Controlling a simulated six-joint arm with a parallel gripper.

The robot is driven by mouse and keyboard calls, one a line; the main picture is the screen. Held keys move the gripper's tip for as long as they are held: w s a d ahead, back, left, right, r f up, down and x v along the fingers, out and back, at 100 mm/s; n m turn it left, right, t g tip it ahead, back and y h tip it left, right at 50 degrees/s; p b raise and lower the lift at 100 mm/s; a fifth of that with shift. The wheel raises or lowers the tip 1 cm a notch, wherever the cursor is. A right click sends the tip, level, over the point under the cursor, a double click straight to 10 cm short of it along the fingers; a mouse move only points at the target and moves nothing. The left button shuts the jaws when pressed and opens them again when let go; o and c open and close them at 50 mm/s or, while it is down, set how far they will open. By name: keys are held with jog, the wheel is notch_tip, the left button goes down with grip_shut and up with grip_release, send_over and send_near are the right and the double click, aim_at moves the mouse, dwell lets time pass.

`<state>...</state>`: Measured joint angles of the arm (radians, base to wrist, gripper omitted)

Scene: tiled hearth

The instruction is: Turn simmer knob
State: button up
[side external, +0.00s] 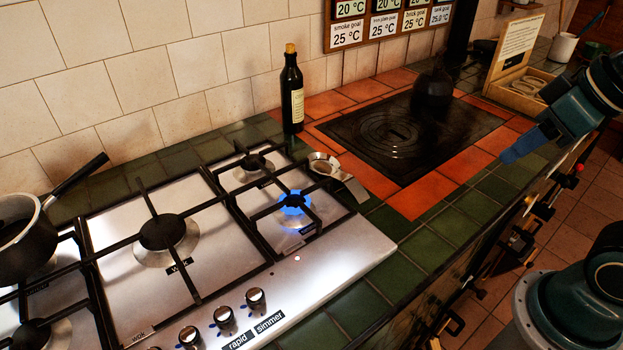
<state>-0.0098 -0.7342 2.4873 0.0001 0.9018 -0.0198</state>
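The simmer knob (255,298) is a small dark round knob on the front edge of the steel hob (350,250), the rightmost of a row of knobs. A "simmer" label (270,321) lies just in front of it. Blue flame (295,204) burns at the front right burner. My gripper (518,148) is at the right of the side external view, above the green tiles and well away from the knob, touching nothing that I can see. Its fingers look like one blue shape, so I cannot tell whether it is open or shut.
A dark pan (28,245) sits on the left burners. A black hotplate (400,135) with a dark kettle (433,90) lies further right. Green tiles (375,285) beside the hob are clear.

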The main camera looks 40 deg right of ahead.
jog(key=shift+o, duration=0.5)
jog(key=shift+w+a+r+n, duration=0.15)
jog(key=shift+w+n, duration=0.15)
jog(key=shift+w, duration=0.05)
jog(key=w+a+r+n+g, duration=0.2)
jog(key=w+a+n, duration=0.4)
jog(key=w+n, duration=0.15)
jog(key=n+g, duration=0.4)
jog(key=n, duration=1.5)
send_over(254, 295)
notch_tip(254, 295, down, 15)
jog(key=shift+m, duration=0.35)
notch_tip(254, 295, down, 14)
jog(key=shift+r, duration=0.2)
